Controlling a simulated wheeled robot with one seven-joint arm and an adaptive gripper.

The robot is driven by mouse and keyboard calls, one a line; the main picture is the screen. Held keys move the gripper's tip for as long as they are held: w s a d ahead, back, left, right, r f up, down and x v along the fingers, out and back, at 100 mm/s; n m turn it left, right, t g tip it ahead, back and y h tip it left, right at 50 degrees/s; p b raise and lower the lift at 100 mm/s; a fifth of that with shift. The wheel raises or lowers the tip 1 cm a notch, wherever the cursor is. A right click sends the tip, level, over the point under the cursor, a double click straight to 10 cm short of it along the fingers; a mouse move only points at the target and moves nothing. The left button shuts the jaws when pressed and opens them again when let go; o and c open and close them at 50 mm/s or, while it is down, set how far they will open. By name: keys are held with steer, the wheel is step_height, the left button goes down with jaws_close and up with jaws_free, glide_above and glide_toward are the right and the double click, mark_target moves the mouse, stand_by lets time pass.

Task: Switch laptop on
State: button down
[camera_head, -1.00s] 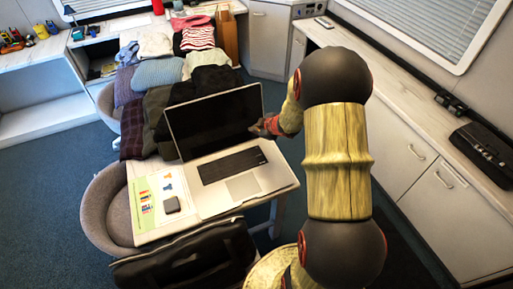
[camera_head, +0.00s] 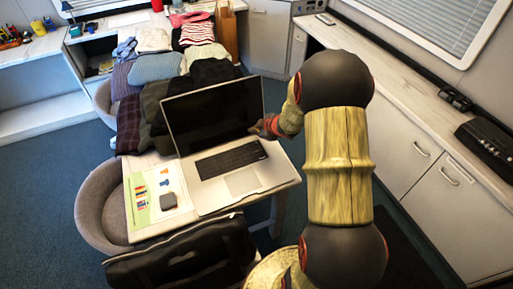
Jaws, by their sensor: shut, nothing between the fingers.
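The silver laptop (camera_head: 244,181) stands open on the small table, its dark keyboard facing up. Its screen (camera_head: 213,114) is black. My gripper (camera_head: 256,130) is at the right part of the laptop, near the far right corner of the keyboard and in front of the screen's lower right edge. It is shut and empty. Whether its tip touches the laptop cannot be told from this view. No power key can be made out at this size.
A sheet with coloured charts (camera_head: 155,193) and a small dark square item (camera_head: 168,201) lie left of the laptop. Folded clothes (camera_head: 157,69) cover the far table. A grey chair (camera_head: 98,212) and a black bag (camera_head: 180,257) stand close by. A counter (camera_head: 415,104) runs along the right.

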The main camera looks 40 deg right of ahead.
mark_target(255, 144)
steer(key=shift+f+b, duration=1.5)
steer(key=shift+f, duration=0.7)
steer(key=shift+f, duration=0.15)
steer(key=shift+f, duration=0.3)
steer(key=shift+f+b, duration=0.3)
stand_by(0.4)
steer(key=shift+r, duration=0.15)
steer(key=shift+r+p, duration=0.65)
steer(key=shift+p, duration=0.25)
step_height(255, 144, up, 5)
steer(key=p, duration=0.5)
